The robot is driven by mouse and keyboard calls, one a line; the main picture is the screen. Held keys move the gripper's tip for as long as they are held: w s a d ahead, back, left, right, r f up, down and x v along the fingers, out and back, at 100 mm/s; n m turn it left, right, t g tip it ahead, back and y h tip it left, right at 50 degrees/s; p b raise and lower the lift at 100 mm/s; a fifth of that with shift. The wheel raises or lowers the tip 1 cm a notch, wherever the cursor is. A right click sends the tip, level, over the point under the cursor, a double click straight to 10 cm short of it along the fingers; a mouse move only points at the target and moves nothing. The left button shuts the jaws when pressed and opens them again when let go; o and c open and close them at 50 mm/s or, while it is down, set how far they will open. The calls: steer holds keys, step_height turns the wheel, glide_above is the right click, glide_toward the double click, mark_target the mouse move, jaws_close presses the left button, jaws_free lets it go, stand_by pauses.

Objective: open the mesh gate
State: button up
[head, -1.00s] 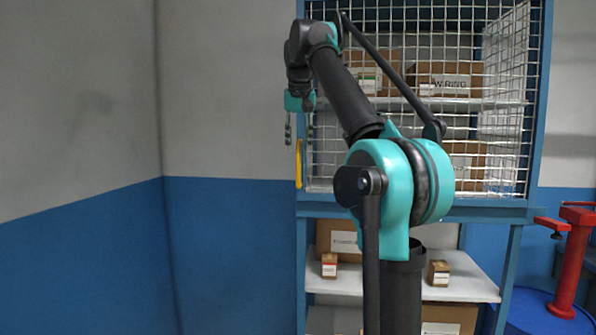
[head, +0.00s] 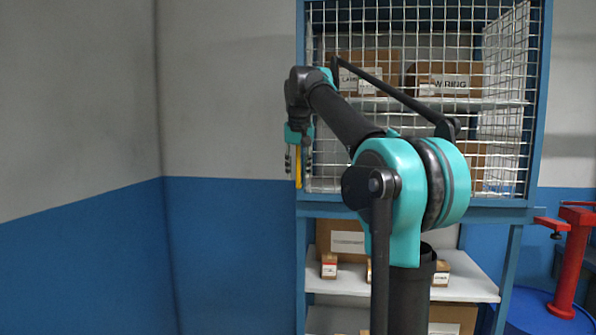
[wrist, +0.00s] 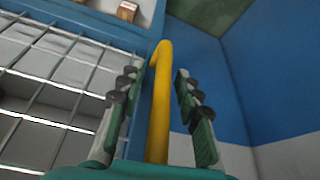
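The mesh gate (head: 420,103) is a white wire grid in a blue frame on the front of the upper cabinet; it looks closed. It also shows in the wrist view (wrist: 62,88). Its yellow handle (head: 298,167) is an upright bar at the gate's left edge. In the wrist view the handle (wrist: 160,100) runs between the two fingers of my gripper (wrist: 158,98). The fingers are apart, with a visible gap on both sides of the bar. In the head view my gripper (head: 298,160) points down at the handle. My arm hides part of the gate.
Behind the mesh are cardboard boxes, one marked WIRING (head: 443,80). A lower open shelf (head: 470,285) holds small boxes. A red stand (head: 570,262) on a blue drum is at the right. The floor side left of the cabinet looks free, up to the wall.

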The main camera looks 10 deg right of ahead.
jaws_close()
stand_by(0.3)
steer(key=s+d, duration=0.5)
steer(key=d, duration=1.1)
steer(key=s+d, duration=0.5)
steer(key=d, duration=1.2)
steer(key=s+d, duration=0.6)
steer(key=d, duration=1)
steer(key=shift+d, duration=0.25)
steer(key=shift+o, duration=0.2)
jaws_free()
steer(key=shift+s+r, duration=0.1)
steer(key=v, duration=1.1)
steer(key=shift+s+r, duration=0.2)
steer(key=shift+r, duration=0.15)
